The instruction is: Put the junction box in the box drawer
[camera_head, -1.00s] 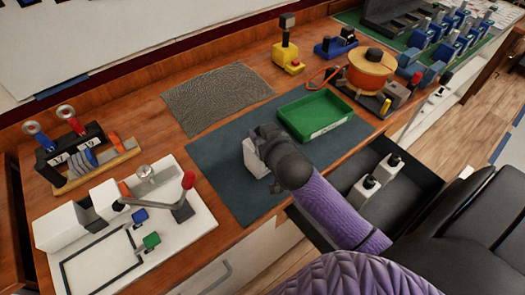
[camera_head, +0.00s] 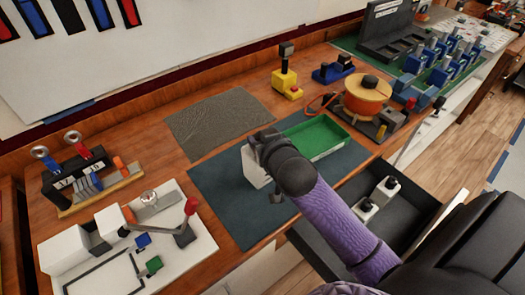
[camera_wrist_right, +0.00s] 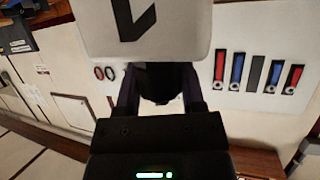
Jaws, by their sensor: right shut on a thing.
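A white box, which I take for the junction box (camera_head: 254,169), is in my right gripper (camera_head: 268,150). It is over the dark blue mat, left of the green tray, partly hidden by the gripper. In the right wrist view the right gripper (camera_wrist_right: 160,85) is shut on the white box (camera_wrist_right: 180,40), which bears a dark angular mark. An open dark drawer (camera_head: 415,200) is at the bench front, right of my right forearm. It holds white pieces with black knobs (camera_head: 390,185). Part of the drawer is hidden by my arm. My left gripper is out of view.
The green tray (camera_head: 325,142) stands on the blue mat (camera_head: 225,205). An orange spool (camera_head: 367,95) and a yellow device (camera_head: 286,80) stand behind it. A white panel with a red-knobbed lever (camera_head: 190,207) is at left. The grey mat (camera_head: 215,122) is clear.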

